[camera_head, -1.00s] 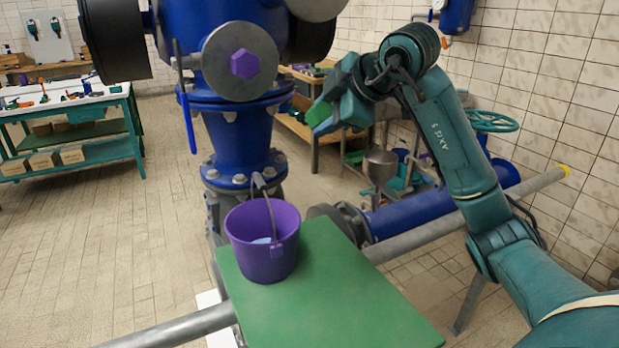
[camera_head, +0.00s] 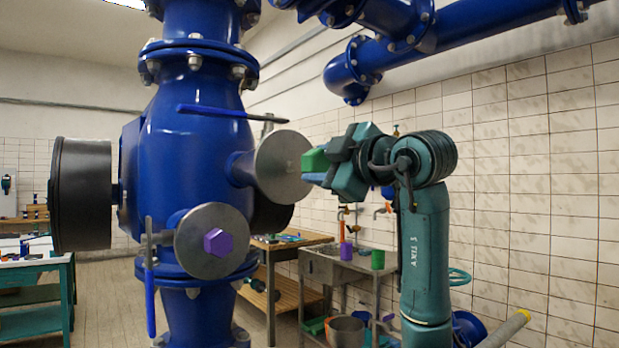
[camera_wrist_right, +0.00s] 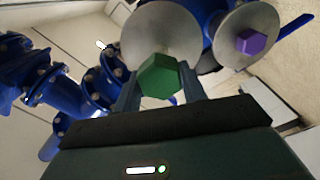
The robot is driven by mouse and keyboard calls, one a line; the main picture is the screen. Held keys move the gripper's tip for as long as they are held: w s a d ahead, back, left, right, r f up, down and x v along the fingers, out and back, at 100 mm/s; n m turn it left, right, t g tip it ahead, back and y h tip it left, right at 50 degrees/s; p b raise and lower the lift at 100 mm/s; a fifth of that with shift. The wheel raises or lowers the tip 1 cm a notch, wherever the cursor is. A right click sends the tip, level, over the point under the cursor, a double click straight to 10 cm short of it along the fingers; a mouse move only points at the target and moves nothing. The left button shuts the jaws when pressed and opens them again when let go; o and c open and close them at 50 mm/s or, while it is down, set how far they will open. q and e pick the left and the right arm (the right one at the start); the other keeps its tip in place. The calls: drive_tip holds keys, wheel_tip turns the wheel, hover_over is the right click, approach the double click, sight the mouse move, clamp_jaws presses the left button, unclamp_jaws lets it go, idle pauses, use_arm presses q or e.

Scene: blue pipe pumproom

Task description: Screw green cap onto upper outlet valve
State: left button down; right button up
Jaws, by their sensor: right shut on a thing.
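The green hexagonal cap (camera_head: 315,160) is in my right gripper (camera_head: 331,161), which is shut on it. In the right wrist view the cap (camera_wrist_right: 160,77) sits between the two fingers, in front of the round grey plate of the upper outlet valve (camera_wrist_right: 160,32). In the head view this upper outlet (camera_head: 284,167) faces right on the blue valve body (camera_head: 190,140), and the cap is close to the right edge of its plate. I cannot tell whether they touch. My left gripper is not in view.
A purple hexagonal cap (camera_head: 218,242) is on the lower outlet plate (camera_head: 196,258). A blue lever (camera_head: 228,112) lies just above the upper outlet. Blue pipes (camera_head: 470,25) run overhead. A sink (camera_head: 345,262) and a workbench (camera_head: 292,243) stand behind.

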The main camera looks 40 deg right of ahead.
sight(295, 165)
drive_tip(key=shift+w, duration=0.25)
drive_tip(key=shift+w+d+p, duration=0.15)
drive_tip(key=shift+w+p, duration=0.2)
drive_tip(key=shift+w, duration=1)
drive_tip(key=shift+w+d+p, duration=0.15)
drive_tip(key=shift+w+p, duration=0.2)
drive_tip(key=shift+w, duration=0.95)
drive_tip(key=shift+w, duration=0.15)
drive_tip(key=shift+r, duration=0.1)
